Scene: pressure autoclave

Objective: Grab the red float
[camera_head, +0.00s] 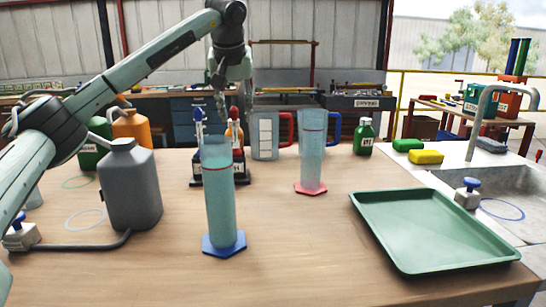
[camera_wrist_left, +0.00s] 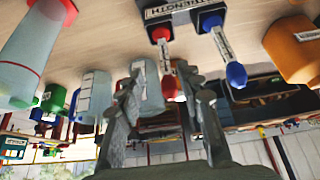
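The red float (camera_head: 234,113) stands upright with its red bulb on top, in a small dark stand (camera_head: 243,178) behind the blue-based cylinder. A blue float (camera_head: 198,115) stands beside it on the left. My left gripper (camera_head: 221,108) hangs from above near the two floats. In the left wrist view, which is upside down, its two fingers (camera_wrist_left: 163,88) are apart. The red float (camera_wrist_left: 167,80) shows between them and the blue float (camera_wrist_left: 236,74) lies outside them. I cannot tell whether a finger touches the red float. My right gripper is not in view.
A tall liquid-filled cylinder with a blue base (camera_head: 222,205) stands in front of the stand. A red-based cylinder (camera_head: 312,150) and a jug (camera_head: 265,138) are to the right. A grey canister (camera_head: 131,190) is left, a green tray (camera_head: 425,228) right. The front middle of the table is clear.

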